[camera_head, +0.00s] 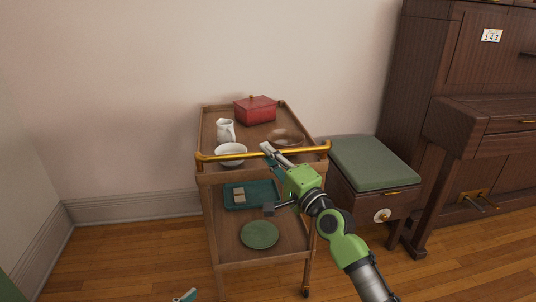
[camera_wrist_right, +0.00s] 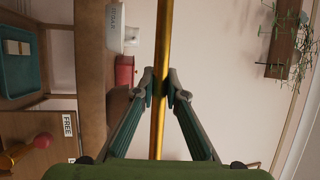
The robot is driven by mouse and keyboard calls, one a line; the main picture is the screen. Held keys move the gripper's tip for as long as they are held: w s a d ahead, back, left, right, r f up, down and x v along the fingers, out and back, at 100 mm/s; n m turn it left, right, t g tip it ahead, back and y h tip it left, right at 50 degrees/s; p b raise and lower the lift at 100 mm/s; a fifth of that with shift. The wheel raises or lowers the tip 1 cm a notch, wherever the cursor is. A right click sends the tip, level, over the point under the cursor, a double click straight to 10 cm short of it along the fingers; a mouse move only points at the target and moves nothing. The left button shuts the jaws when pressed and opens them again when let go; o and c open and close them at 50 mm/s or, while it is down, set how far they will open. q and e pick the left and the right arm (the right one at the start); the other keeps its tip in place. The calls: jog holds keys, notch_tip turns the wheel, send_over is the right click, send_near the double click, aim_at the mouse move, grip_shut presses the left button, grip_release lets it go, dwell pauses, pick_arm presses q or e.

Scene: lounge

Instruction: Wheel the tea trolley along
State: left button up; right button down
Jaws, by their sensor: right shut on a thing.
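The tea trolley (camera_head: 226,246) is a wooden two-shelf cart standing near the wall, with a brass push bar (camera_head: 222,157) across its near end. My right gripper (camera_head: 270,152) reaches in from the lower right and is shut on the bar right of its middle. In the right wrist view the bar (camera_wrist_right: 163,30) runs between the two fingers (camera_wrist_right: 161,84). A small teal tip at the bottom edge of the head view looks like my left gripper (camera_head: 185,296); its jaws cannot be made out.
The top shelf carries a red lidded box (camera_head: 256,110), white jug (camera_head: 225,130), white bowl (camera_head: 231,154) and brown bowl (camera_head: 286,137). Below are a teal tray (camera_head: 233,201) and green plate (camera_head: 259,235). A green-topped stool (camera_head: 374,163) and piano (camera_head: 440,120) stand close right. Left floor (camera_head: 120,255) is clear.

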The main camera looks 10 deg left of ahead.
jog(key=shift+w+d+r, duration=0.1)
jog(key=shift+r, duration=0.1)
jog(key=c, duration=2.2)
grip_release()
jog(key=shift+o, duration=0.9)
jog(key=shift+w+a+f, duration=0.2)
jog(key=shift+f, duration=0.05)
jog(key=shift+s, duration=0.1)
jog(key=v, duration=1.2)
